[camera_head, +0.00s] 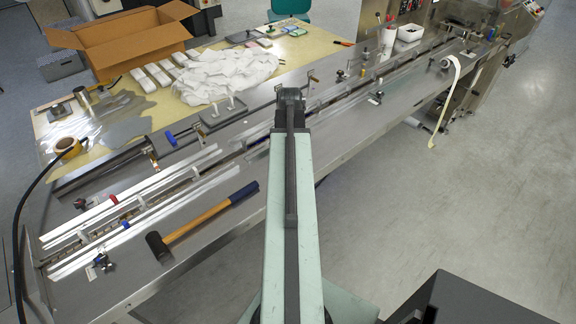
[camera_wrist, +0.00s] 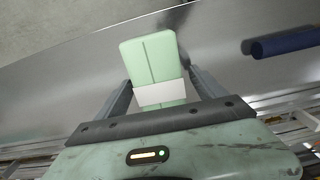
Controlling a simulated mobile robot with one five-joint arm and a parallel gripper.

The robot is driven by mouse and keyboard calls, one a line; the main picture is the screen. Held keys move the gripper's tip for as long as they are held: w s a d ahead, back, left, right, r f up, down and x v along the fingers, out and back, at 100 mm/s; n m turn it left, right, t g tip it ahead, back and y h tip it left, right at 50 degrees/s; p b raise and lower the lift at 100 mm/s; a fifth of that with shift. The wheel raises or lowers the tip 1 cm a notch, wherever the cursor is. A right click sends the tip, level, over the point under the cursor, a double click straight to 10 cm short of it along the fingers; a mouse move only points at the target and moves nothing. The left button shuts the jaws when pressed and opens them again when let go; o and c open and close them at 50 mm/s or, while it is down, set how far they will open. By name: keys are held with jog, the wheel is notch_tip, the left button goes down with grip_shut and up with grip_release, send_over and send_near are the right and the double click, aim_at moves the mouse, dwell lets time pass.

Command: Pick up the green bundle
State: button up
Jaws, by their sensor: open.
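The green bundle (camera_wrist: 150,58) shows in the wrist view as a pale green block with a dark line down its length and a white band (camera_wrist: 160,94) across it. It lies on a bare metal surface, slightly tilted in the picture. My gripper (camera_wrist: 161,78) is open, with one dark finger on each side of the bundle's near, banded end. Gaps show between the fingers and the bundle. The bundle's nearest end is hidden by my gripper. In the head view I cannot make out this bundle or my fingers; my arm covers the middle.
A dark blue handle (camera_wrist: 287,42) lies right of the bundle. In the head view a hammer (camera_head: 205,215) lies on the metal bench (camera_head: 345,140), left of my arm. Guide rails (camera_head: 135,215) run along it. A cardboard box (camera_head: 125,40) and white cloth (camera_head: 225,73) are behind.

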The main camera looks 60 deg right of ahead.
jog(key=shift+r, duration=0.1)
jog(key=c, duration=1.5)
jog(key=shift+o, duration=0.2)
notch_tip(320, 180, up, 10)
jog(key=p, duration=1)
jog(key=shift+r, duration=0.1)
